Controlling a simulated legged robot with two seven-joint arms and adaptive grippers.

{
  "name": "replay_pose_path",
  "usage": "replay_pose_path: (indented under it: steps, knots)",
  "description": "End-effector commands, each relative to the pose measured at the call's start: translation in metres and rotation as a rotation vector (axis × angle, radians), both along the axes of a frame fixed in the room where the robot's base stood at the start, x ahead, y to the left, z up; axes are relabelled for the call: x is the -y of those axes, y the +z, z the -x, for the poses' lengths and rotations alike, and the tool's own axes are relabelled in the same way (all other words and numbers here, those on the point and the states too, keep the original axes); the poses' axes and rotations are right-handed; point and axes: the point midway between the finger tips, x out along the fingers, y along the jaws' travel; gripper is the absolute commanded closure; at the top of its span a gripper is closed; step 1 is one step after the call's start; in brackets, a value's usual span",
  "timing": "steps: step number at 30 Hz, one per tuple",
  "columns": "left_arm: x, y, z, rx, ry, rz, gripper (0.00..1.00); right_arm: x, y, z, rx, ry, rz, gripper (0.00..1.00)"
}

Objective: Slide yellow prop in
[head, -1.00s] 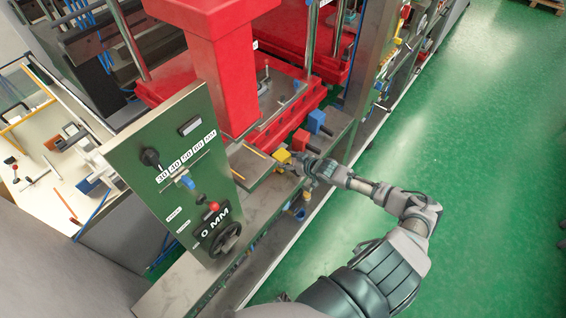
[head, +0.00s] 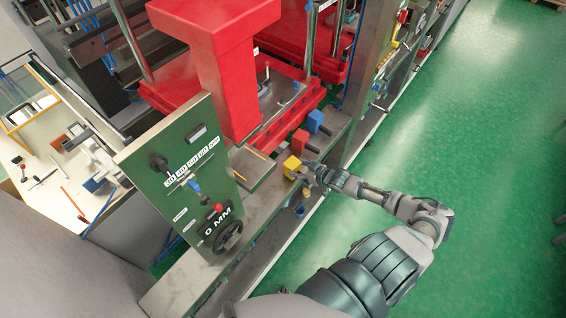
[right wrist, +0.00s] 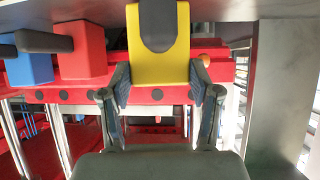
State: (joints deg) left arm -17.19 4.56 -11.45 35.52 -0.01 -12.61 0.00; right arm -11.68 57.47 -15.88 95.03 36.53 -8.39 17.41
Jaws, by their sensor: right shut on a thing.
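The yellow prop (head: 292,167) is a small block beside the red press, at the outer edge of the metal ledge. My right gripper (head: 303,174) is at its outer, aisle-facing end. In the right wrist view the yellow prop (right wrist: 158,68) fills the top middle, with a dark grey rounded piece on its face. My right gripper's two fingers (right wrist: 160,84) are at either side of its lower end, shut on it. Whether the prop rests on the ledge is unclear. My left gripper is out of view.
A red block (head: 300,141) and a blue block (head: 317,121) with dark handles stand farther along the ledge. A green control panel (head: 182,190) stands on the near left. The red press (head: 228,75) rises behind. The green floor (head: 480,150) at right is open.

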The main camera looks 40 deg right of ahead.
Motion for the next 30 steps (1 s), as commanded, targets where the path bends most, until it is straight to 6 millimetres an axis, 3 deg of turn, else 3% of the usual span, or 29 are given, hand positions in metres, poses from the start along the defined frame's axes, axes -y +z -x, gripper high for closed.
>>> replay_pose_path:
  steps: [19,30]
  knots:
    - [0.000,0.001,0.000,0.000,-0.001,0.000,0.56,0.007,0.002,0.038,0.003,0.000,0.000,1.00]
    - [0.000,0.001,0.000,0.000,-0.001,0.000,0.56,0.009,0.003,0.044,0.005,0.001,0.002,1.00]
